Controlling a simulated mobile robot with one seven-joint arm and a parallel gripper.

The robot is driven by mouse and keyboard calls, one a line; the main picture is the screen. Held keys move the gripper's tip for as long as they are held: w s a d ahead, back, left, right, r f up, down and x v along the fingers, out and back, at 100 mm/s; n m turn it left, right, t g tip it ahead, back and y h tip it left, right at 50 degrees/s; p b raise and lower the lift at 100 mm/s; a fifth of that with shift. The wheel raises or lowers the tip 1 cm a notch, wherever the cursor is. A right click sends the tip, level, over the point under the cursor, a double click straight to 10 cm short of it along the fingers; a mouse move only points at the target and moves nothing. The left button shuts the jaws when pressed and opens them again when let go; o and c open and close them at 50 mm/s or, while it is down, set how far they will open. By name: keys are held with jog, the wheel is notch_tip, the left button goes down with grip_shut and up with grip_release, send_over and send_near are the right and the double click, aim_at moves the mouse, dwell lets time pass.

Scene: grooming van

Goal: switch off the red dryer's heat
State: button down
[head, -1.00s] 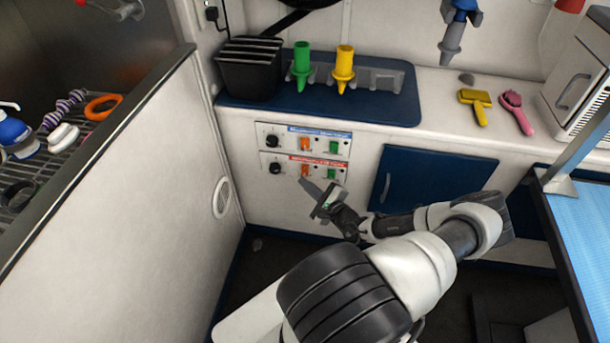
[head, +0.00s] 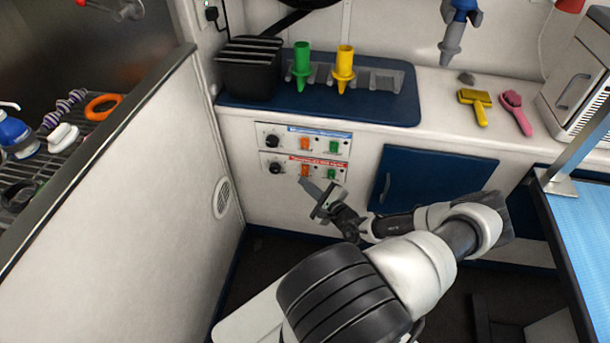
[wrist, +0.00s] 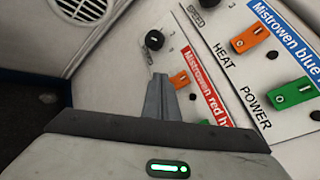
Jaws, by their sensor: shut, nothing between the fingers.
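The red dryer's control panel is the lower one on the cabinet front, with a red label (head: 315,161). It has a black knob (head: 275,168), an orange heat switch (head: 305,170) and a green power switch (head: 331,174). My gripper (head: 306,186) is shut and empty, just below the orange switch in the head view. In the wrist view, the closed fingertips (wrist: 158,82) appear just left of the orange switch (wrist: 180,80). I cannot tell whether they touch it or which way it is set. The red dryer's green switch is mostly hidden in the wrist view.
The blue dryer's panel (head: 318,132) sits directly above, with a matching knob, orange switch (wrist: 245,40) and green switch (wrist: 292,94). A blue cabinet door (head: 435,180) is to the right. A white partition (head: 140,190) with a round vent stands left.

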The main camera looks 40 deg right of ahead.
jog(key=shift+d, duration=0.1)
dwell(0.3)
jog(key=shift+w+d, duration=0.25)
jog(key=shift+w, duration=0.05)
jog(key=shift+w+d+f, duration=0.1)
jog(key=shift+w+d, duration=0.15)
jog(key=shift+d, duration=0.05)
dwell(0.7)
dwell(0.3)
jog(key=shift+s+a+p, duration=0.55)
jog(key=shift+a+p, duration=0.1)
jog(key=shift+p, duration=0.25)
jog(key=s+a+p, duration=0.1)
jog(key=a+p, duration=0.1)
jog(key=s+a+r+p, duration=0.1)
jog(key=s+p, duration=0.1)
jog(key=shift+s+a, duration=0.1)
jog(key=shift+a, duration=0.25)
